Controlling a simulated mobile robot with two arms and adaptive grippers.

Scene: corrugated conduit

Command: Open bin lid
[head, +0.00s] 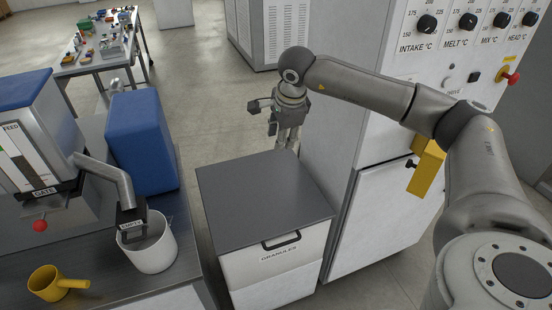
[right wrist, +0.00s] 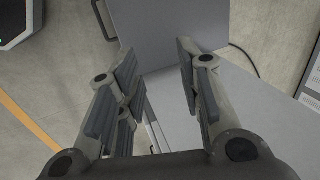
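The granules bin (head: 275,275) stands on the floor in the middle of the head view, with its flat dark grey lid (head: 255,195) lying closed on top. A black handle (head: 281,241) is on the front edge above the "GRANULES" label. My right gripper (head: 285,142) points down near the bin's far right corner, apart from the handle. In the right wrist view its two fingers (right wrist: 162,65) are spread with nothing between them. The lid (right wrist: 170,22) shows beyond the fingertips, and the handle (right wrist: 103,20) lies to their left. My left gripper is in neither view.
The white machine cabinet (head: 385,215) stands close on the bin's right. On the left are a bench with a white bucket (head: 150,247), a yellow scoop (head: 50,284) and a blue box (head: 143,140). Open floor (head: 205,100) lies behind the bin.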

